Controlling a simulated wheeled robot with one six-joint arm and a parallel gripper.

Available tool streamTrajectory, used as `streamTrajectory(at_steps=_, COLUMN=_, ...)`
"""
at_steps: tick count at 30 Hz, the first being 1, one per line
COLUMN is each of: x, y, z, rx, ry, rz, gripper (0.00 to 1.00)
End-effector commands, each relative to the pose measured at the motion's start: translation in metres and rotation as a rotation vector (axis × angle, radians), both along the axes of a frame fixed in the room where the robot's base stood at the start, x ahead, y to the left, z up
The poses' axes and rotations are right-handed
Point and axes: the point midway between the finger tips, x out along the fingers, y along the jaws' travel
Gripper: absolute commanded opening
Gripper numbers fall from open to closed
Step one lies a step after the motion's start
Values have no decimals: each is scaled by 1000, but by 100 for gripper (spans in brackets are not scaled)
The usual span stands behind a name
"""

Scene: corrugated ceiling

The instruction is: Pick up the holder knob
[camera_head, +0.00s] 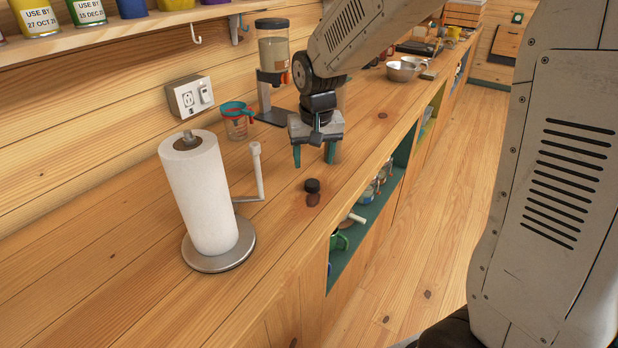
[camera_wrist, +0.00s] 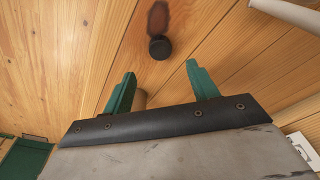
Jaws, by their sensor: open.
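A small round black knob (camera_head: 312,186), which looks like the holder knob, sits on the wooden counter in the head view. It also shows in the wrist view (camera_wrist: 160,48), just beyond the fingertips and roughly centred between them. A dark brown oval mark lies beside it on the wood. My gripper (camera_head: 314,157) is open and empty, with its green fingers pointing down above the counter, a little behind the knob. The fingers are apart from the knob. The paper towel holder (camera_head: 247,254) carries a white roll (camera_head: 203,198) to the left of the knob.
A white upright arm (camera_head: 257,172) of the holder stands between the roll and the knob. A measuring cup (camera_head: 236,122) and a dispenser (camera_head: 273,60) stand behind, near the wall. The counter's front edge runs to the right of the knob. Counter around the knob is clear.

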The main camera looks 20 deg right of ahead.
Motion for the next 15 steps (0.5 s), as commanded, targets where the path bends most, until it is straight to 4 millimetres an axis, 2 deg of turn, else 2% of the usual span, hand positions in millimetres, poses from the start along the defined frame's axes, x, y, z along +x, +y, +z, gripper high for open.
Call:
streamTrajectory(at_steps=5, x=2, y=4, z=-21, rx=0, ry=4, rz=4, gripper=59)
streamTrajectory(at_steps=15, x=7, y=-1, z=-66, rx=-1, ry=5, rz=4, gripper=59)
